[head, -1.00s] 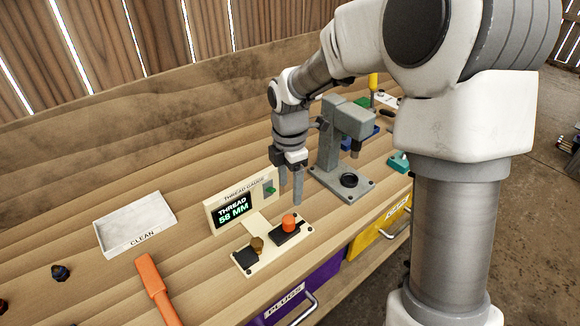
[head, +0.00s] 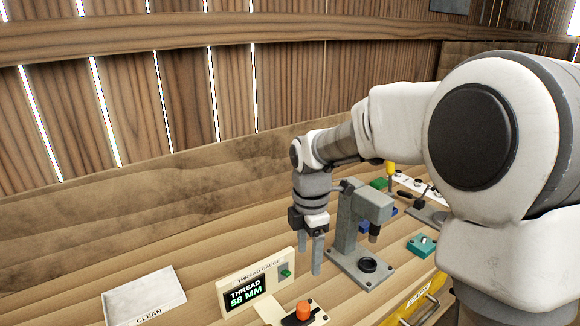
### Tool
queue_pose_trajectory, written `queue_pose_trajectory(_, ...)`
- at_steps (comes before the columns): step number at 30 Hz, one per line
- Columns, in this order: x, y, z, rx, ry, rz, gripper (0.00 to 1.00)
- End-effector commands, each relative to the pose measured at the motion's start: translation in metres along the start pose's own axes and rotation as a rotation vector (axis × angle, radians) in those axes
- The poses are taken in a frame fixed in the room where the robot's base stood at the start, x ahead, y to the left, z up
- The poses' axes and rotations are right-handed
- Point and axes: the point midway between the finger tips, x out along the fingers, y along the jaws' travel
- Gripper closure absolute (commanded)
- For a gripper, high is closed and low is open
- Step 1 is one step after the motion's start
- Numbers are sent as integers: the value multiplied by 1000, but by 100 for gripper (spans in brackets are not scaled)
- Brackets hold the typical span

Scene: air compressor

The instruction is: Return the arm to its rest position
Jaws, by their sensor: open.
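My gripper (head: 310,256) is in the head view, pointing down above the bench, with its two fingers apart and nothing between them. It hangs just left of a grey press-like stand (head: 350,225) and behind an orange knob (head: 303,310). My white and grey arm reaches in from the right and bends down at the wrist. The thread gauge (head: 257,283) stands left of the gripper, and its display reads "THREAD 58 MM".
A white tray marked CLEAN (head: 145,297) lies at the left on the wooden bench. A teal block (head: 421,245) is right of the stand. A yellow drawer (head: 418,303) is below the front edge. The wooden back wall rises behind the bench.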

Motion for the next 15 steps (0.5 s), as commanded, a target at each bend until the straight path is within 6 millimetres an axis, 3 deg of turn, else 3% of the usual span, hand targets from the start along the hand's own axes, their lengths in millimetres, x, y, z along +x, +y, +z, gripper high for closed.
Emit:
queue_pose_trajectory(5,-33,-29,7,254,-40,67,28)
queue_pose_trajectory(15,-85,-112,18,942,-18,257,28)
